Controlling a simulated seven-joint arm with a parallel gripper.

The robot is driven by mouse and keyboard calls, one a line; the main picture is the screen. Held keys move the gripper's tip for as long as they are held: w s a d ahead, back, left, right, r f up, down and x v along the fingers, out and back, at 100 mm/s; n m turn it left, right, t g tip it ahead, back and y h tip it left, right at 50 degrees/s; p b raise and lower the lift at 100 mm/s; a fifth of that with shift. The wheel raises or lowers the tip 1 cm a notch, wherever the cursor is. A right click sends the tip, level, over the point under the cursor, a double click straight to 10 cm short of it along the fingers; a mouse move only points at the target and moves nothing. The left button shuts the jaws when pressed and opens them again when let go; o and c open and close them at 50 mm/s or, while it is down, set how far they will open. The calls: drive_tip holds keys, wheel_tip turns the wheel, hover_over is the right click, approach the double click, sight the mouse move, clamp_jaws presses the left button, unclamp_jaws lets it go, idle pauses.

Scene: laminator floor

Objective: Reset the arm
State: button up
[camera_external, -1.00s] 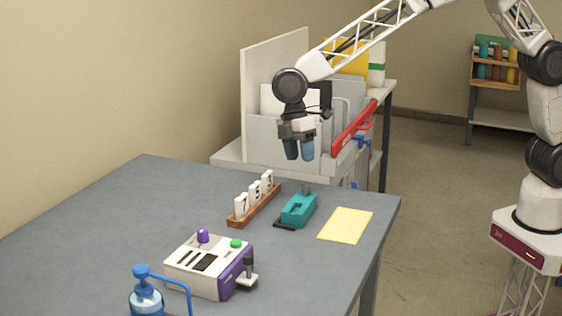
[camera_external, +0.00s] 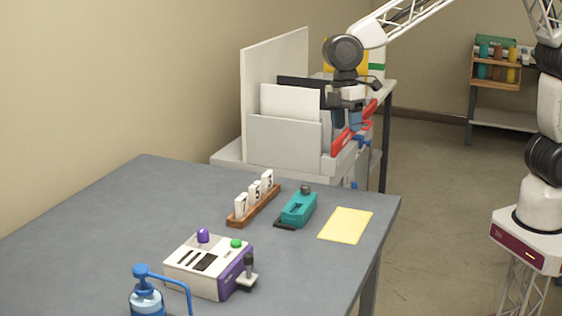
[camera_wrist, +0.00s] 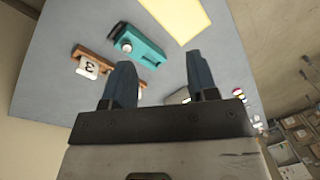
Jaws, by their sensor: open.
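My gripper (camera_external: 352,121) is at the end of my raised arm, in front of the white holder beyond the far edge of the table in the external view. In the wrist view my gripper (camera_wrist: 162,82) shows two blue-grey fingers spread apart with nothing between them. The grey table (camera_external: 110,215) lies below and to the left of it. The fingertips are partly hidden against the red bar and holder in the external view.
On the table are a teal device (camera_external: 298,209), a wooden rack with number tiles (camera_external: 253,206), a yellow sheet (camera_external: 345,226), a white-and-purple machine (camera_external: 207,266) and a blue pump bottle (camera_external: 146,296). The white holder (camera_external: 285,146) and red bar (camera_external: 341,142) stand close to my gripper.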

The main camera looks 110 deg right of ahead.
drive_tip(key=s+a+r+m+t+h, duration=0.1)
drive_tip(key=s+a+r, duration=0.3)
drive_tip(key=s, duration=0.6)
drive_tip(key=s+a+r+m, duration=0.1)
drive_tip(key=s+a+r, duration=0.3)
drive_tip(key=s, duration=0.6)
drive_tip(key=s+a+f+t, duration=0.1)
drive_tip(key=s+a, duration=0.1)
drive_tip(key=s, duration=0.9)
drive_tip(key=s+a+f+m+h, duration=0.1)
drive_tip(key=s+a, duration=0.1)
drive_tip(key=s, duration=1)
drive_tip(key=shift+a+f+t, duration=0.3)
drive_tip(key=shift+f+t, duration=0.1)
